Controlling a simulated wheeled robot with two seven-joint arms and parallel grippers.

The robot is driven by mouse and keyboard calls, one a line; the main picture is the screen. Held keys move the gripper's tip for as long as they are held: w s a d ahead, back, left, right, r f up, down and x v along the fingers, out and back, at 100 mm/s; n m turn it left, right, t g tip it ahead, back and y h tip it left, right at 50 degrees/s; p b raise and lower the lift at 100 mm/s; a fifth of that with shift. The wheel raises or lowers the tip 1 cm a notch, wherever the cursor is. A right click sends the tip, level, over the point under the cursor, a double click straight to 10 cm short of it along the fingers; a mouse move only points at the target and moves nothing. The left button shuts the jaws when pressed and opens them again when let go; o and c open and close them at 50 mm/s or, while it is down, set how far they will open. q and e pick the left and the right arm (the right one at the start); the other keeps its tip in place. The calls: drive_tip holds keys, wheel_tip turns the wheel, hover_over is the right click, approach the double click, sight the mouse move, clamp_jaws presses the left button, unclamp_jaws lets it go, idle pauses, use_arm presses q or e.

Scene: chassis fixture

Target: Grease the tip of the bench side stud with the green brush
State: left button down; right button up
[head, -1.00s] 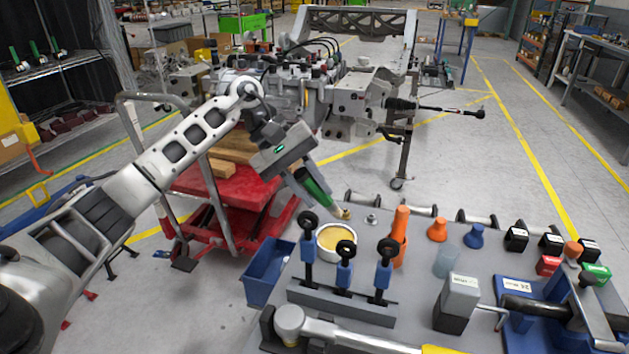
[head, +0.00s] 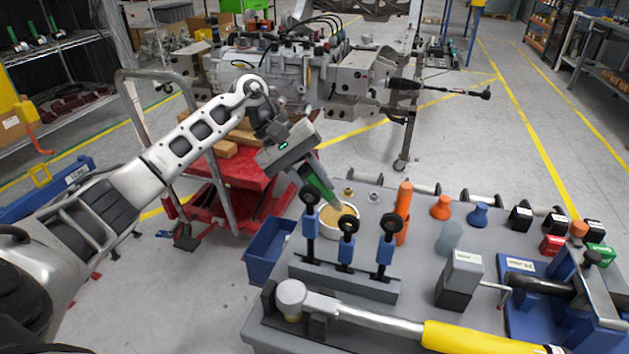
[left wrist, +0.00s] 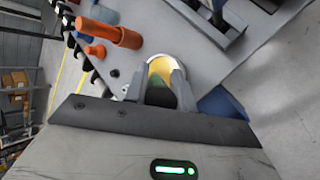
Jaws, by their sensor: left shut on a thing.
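My left gripper (head: 312,172) is shut on the green brush (head: 318,184), which tilts down to the right. The brush's lower end is over or in the round white dish of yellow grease (head: 338,232); contact cannot be told. The left wrist view shows the green brush (left wrist: 158,97) between the fingers (left wrist: 157,88), with the yellow grease just beyond. Two small metal pieces (head: 348,193) (head: 374,197) stand on the bench behind the dish. I cannot tell which part is the bench side stud; it may be on the chassis assembly (head: 300,80). My right gripper is out of view.
The grey bench (head: 410,290) holds a rack of blue-bodied tools (head: 345,280), an orange cylinder (head: 403,215), orange and blue cones, and a yellow-handled hammer (head: 370,318). A blue bin (head: 268,250) hangs at its left edge. A red cart (head: 235,170) stands behind my left arm.

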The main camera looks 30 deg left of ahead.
use_arm(q)
drive_tip(key=shift+f+b, duration=0.65)
drive_tip(key=shift+b, duration=0.1)
idle(1.2)
drive_tip(key=shift+s+f+b, duration=0.1)
drive_tip(key=shift+f+b, duration=0.05)
drive_tip(key=shift+b, duration=0.35)
idle(1.1)
idle(0.5)
drive_tip(key=shift+r+p, duration=0.3)
drive_tip(key=shift+r, duration=0.4)
drive_tip(key=shift+r+p, duration=1.05)
drive_tip(key=shift+r, duration=1.9)
